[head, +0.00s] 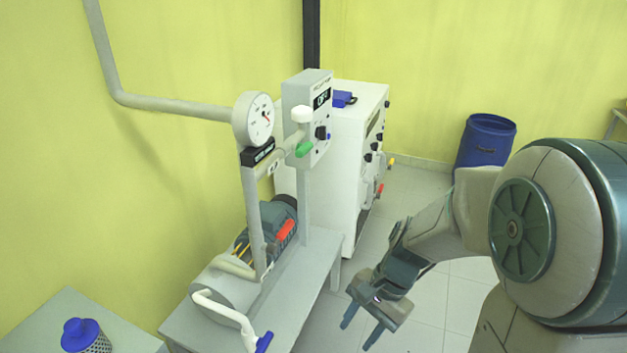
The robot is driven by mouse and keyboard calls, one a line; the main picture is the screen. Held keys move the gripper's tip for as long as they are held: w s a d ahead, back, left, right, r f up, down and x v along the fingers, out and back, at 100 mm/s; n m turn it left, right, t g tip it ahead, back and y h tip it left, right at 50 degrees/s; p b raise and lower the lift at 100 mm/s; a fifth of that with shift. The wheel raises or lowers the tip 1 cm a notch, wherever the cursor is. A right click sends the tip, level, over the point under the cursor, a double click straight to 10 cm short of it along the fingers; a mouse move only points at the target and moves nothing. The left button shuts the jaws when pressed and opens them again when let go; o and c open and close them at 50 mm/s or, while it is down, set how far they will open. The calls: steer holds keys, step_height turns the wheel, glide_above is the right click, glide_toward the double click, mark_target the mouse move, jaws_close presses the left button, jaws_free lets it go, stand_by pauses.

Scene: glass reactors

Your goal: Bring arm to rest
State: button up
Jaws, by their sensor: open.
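My gripper (360,333) is in the lower middle of the head view, at the end of my arm, which reaches in from the right. Its two dark fingers point down and to the left, apart from each other with nothing between them. It hangs over the tiled floor, to the right of the grey bench (300,280), and does not appear to touch anything.
The bench bears a motor pump (268,228), a round gauge (254,120) on pipes, and a white hose with a blue handle (264,342). A white cabinet (350,150) stands behind. A blue barrel (485,142) is at the back right. Tiled floor (425,300) is clear.

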steer(key=s+d+r+n+t+h+p, duration=0.1)
steer(key=s+d+r+n+t+h, duration=0.1)
steer(key=r, duration=0.4)
steer(key=s+d+r+n+t+h+p, duration=0.2)
steer(key=d+r+n+t, duration=0.1)
steer(key=r+n, duration=0.3)
steer(key=shift+s+d+r, duration=0.2)
steer(key=shift+d+r, duration=0.4)
steer(key=shift+r, duration=0.05)
steer(key=shift+c, duration=0.6)
steer(key=shift+a, duration=0.1)
